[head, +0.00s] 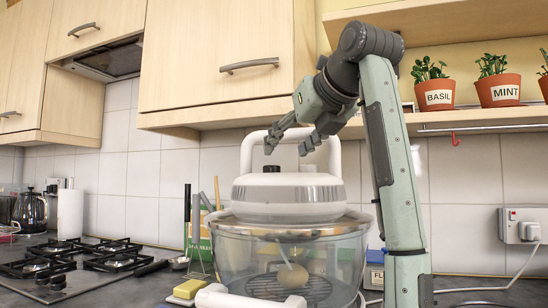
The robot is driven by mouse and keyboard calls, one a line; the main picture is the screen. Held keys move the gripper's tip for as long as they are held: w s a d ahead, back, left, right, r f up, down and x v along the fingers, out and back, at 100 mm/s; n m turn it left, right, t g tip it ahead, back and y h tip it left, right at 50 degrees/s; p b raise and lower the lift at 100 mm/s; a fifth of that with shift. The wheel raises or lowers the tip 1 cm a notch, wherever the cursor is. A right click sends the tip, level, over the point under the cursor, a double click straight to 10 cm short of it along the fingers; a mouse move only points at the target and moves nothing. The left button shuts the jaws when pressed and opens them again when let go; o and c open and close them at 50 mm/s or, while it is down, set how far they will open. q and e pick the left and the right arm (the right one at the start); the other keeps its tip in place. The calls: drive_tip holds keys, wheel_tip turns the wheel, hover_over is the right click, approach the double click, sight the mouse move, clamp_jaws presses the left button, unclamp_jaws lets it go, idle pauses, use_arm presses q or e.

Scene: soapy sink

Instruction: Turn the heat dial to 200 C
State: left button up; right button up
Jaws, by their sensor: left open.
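A countertop oven with a white lid (288,195) and a clear glass bowl (235,245) stands in the middle, its lid on the bowl. A dark dial (272,168) sits at the lid's front left; a second, paler knob (309,168) is to its right. No scale marks are readable, and I cannot tell which is the heat dial or where it points. My left gripper (287,149) is open and empty, reaching down from the upper right just above the dials. It appears apart from them. My right gripper is not in view.
A tall white handle (247,150) arches over the lid behind the gripper. A round brownish item (292,276) lies on a rack inside the bowl. A gas hob (85,258) is left; a yellow sponge (188,289) lies front left. A shelf with potted herbs (437,95) is upper right.

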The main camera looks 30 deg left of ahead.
sight(272, 170)
use_arm(q)
drive_tip(key=p+x, duration=0.1)
drive_tip(key=x, duration=0.5)
drive_tip(key=shift+w+a+f, duration=0.1)
drive_tip(key=shift+w+a, duration=0.1)
drive_tip(key=shift+a, duration=0.15)
drive_tip(key=shift+w+a+f, duration=0.2)
drive_tip(key=shift+a, duration=0.15)
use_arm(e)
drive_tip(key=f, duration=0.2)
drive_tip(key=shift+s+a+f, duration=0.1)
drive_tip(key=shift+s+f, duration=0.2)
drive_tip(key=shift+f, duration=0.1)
use_arm(q)
drive_tip(key=shift+c, duration=0.4)
drive_tip(key=c, duration=1.1)
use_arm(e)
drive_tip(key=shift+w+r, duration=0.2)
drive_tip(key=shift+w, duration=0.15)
use_arm(q)
drive_tip(key=shift+t, duration=0.3)
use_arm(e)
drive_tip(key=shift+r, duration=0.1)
